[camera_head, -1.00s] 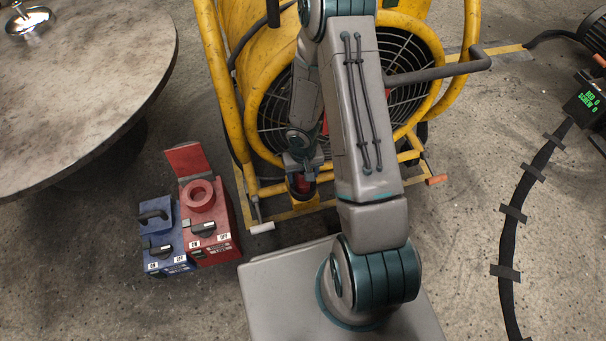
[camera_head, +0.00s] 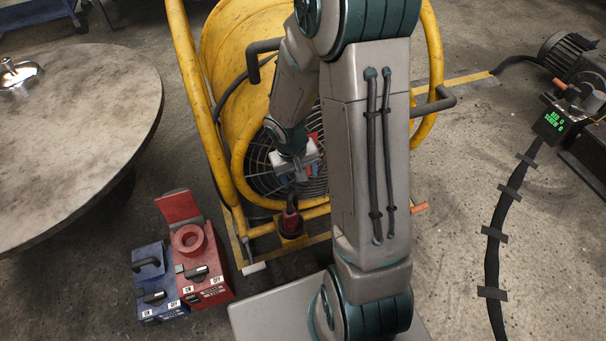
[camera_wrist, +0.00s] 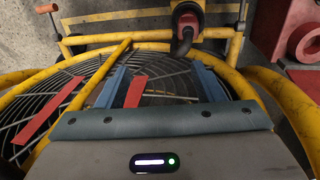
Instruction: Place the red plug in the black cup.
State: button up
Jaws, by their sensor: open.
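The red plug (camera_head: 291,204) has a dark cable end. It appears to sit upright in the small black cup (camera_head: 291,228) at the front of the yellow reel frame. In the wrist view, the red plug (camera_wrist: 188,8) and its curved black cable show at the top; the cup's rim is hard to make out. My gripper (camera_head: 303,172) is above the plug and apart from it. In the wrist view, my gripper (camera_wrist: 160,72) has its fingers wide apart with nothing between them.
The yellow reel frame (camera_head: 190,90) with a round fan grille stands behind the plug. A red switch box (camera_head: 205,285) and a blue switch box (camera_head: 160,300) stand on the floor at left. A round table (camera_head: 80,130) is at far left.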

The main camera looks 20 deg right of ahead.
jog(key=s+a+r+y, duration=0.1)
jog(key=s+r, duration=0.5)
jog(key=r, duration=0.3)
jog(key=s+a+r, duration=0.2)
jog(key=s+r, duration=0.4)
jog(key=r, duration=0.3)
jog(key=shift+s+a+t+y, duration=0.2)
jog(key=shift+s+t+y, duration=0.2)
